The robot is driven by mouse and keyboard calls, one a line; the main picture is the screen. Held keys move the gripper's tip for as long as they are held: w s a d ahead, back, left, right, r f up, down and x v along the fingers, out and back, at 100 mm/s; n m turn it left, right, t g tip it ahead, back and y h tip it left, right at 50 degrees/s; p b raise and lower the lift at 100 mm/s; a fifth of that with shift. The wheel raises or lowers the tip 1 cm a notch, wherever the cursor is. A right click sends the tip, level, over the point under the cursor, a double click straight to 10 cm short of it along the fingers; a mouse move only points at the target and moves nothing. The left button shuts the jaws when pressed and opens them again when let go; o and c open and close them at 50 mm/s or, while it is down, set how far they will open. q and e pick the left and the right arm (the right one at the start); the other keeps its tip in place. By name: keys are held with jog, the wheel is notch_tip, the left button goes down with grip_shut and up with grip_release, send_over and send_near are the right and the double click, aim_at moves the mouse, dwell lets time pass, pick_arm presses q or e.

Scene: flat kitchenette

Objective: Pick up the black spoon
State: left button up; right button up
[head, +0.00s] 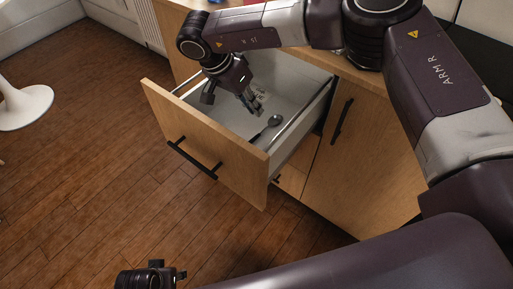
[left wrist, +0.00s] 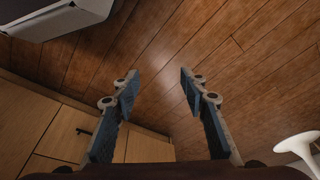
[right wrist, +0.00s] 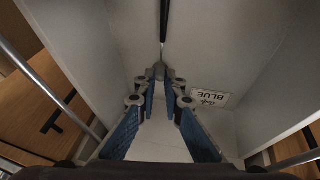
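The black spoon (head: 274,121) lies on the bottom of an open drawer, near its right side wall in the head view, with a grey bowl and a dark handle. My right gripper (head: 254,109) reaches down into the drawer, just up and left of the spoon's bowl. In the right wrist view, its fingers (right wrist: 160,77) are brought close together with a narrow gap. The spoon's dark handle (right wrist: 163,20) shows beyond the tips there; whether they touch it is unclear. My left gripper (left wrist: 160,78) is open and empty over the floor.
The drawer has a wooden front (head: 205,153) and light side walls (head: 302,120) close around the right gripper. A printed label (right wrist: 209,98) shows inside it. A wooden cabinet door (head: 362,165) stands to its right. The wooden floor (head: 90,170) is open at left, with a white pedestal base (head: 22,105).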

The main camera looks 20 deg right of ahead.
aim_at(268, 126)
jog(key=shift+d+f+b, duration=0.2)
jog(key=shift+f+b, duration=0.1)
jog(key=shift+f, duration=0.75)
jog(key=x, duration=0.7)
jog(key=shift+w+r+b, duration=0.1)
jog(key=shift+w+b, duration=0.05)
jog(key=shift+b, duration=0.25)
pick_arm(q)
notch_tip(268, 126, up, 5)
jog(key=shift+w+f, duration=0.1)
jog(key=shift+f, duration=0.05)
pick_arm(e)
jog(key=shift+c, duration=0.5)
grip_shut()
jog(key=shift+r, duration=0.15)
